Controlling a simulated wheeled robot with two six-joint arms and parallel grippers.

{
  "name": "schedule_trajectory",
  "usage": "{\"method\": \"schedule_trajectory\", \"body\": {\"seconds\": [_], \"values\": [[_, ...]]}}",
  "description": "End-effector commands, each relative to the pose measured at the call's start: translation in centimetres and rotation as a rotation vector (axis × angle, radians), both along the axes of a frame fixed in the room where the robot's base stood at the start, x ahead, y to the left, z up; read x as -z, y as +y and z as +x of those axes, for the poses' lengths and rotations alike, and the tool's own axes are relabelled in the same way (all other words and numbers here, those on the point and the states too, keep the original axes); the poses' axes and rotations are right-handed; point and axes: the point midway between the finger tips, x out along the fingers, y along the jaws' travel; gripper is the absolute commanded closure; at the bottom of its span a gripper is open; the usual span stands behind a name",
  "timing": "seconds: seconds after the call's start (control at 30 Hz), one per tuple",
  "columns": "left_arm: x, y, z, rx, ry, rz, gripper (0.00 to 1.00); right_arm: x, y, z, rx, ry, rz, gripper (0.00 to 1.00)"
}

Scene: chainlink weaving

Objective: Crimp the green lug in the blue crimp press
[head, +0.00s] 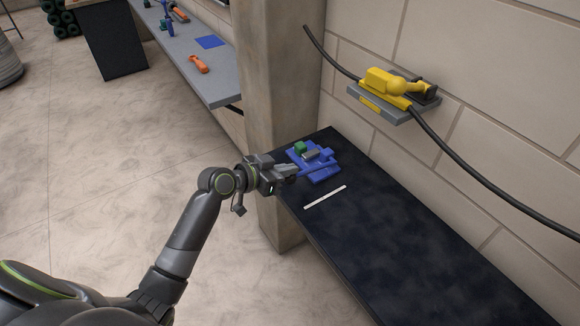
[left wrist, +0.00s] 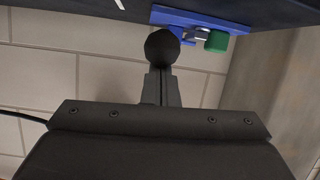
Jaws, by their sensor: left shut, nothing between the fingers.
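The blue crimp press (head: 322,174) sits at the far left end of the dark bench. The green lug (head: 300,147) is at the press's back left, beside a short silver part. In the left wrist view the press (left wrist: 195,18) and green lug (left wrist: 217,41) show near the top. My left gripper (head: 292,170) is shut and empty at the near left side of the press. Its fingers (left wrist: 162,72) point at a round black knob (left wrist: 162,46), which looks attached to the press's lever. I cannot tell whether they touch. My right gripper is not in view.
The dark bench (head: 400,235) is clear to the right, except for a white strip (head: 325,197). A yellow tool (head: 390,82) sits on a wall shelf with a black cable. A pillar (head: 280,80) stands behind the press. A grey bench (head: 205,75) with tools lies beyond.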

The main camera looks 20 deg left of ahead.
Motion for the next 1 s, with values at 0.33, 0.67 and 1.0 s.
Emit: {"method": "schedule_trajectory", "body": {"seconds": [0.33, 0.67, 1.0], "values": [[0.3, 0.1, -0.1, 0.0, 0.019, 0.004, 1.0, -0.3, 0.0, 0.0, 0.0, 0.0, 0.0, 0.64], [-3.1, 0.9, 0.7, -0.014, 0.006, 0.008, 1.0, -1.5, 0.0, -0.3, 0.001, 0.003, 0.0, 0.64], [-4.9, 4.3, -4.3, -0.011, 0.004, 0.007, 1.0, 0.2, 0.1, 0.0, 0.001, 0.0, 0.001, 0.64]]}}
